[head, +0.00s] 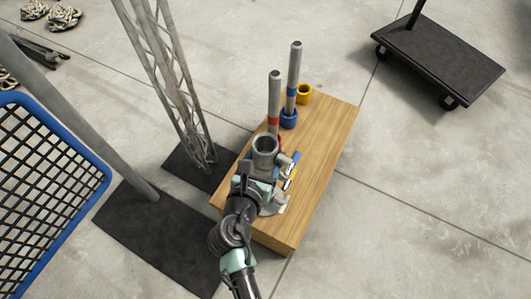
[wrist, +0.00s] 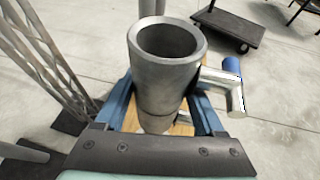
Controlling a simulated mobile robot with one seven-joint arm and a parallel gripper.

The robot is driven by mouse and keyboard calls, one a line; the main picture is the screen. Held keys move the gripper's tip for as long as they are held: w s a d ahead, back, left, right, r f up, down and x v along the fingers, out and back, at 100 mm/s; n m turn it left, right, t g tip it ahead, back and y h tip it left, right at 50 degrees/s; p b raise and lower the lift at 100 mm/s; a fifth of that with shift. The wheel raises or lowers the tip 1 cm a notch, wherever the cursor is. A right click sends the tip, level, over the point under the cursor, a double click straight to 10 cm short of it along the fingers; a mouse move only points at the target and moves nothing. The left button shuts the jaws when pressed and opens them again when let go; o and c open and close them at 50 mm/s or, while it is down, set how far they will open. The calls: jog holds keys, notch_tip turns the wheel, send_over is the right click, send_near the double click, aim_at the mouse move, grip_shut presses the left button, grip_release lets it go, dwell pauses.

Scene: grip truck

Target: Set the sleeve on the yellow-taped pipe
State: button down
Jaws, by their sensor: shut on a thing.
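The grey metal sleeve (head: 265,146) is upright above the near part of the wooden box. It is a thick tube with an open top and a bent side handle ending in a blue grip; the wrist view shows it close up (wrist: 165,80). My gripper (head: 259,172) is shut on the sleeve, with a blue finger on each side in the wrist view (wrist: 160,105). No yellow-taped pipe is clearly visible; the sleeve and my arm hide the area below. A small yellow patch (head: 290,178) shows beside the sleeve, but I cannot tell what it belongs to.
On the wooden box (head: 325,130) stand a red-taped pipe (head: 274,95) just behind the sleeve and a blue-taped pipe (head: 295,65) farther back. A yellow ring (head: 304,94) lies beyond. A lattice tower (head: 172,85) stands left; a black cart (head: 440,60) is at upper right.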

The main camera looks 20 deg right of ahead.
grip_release()
jog(key=shift+s+f, duration=0.1)
jog(key=shift+f, duration=0.05)
jog(key=p+v, duration=0.4)
jog(key=v, duration=0.9)
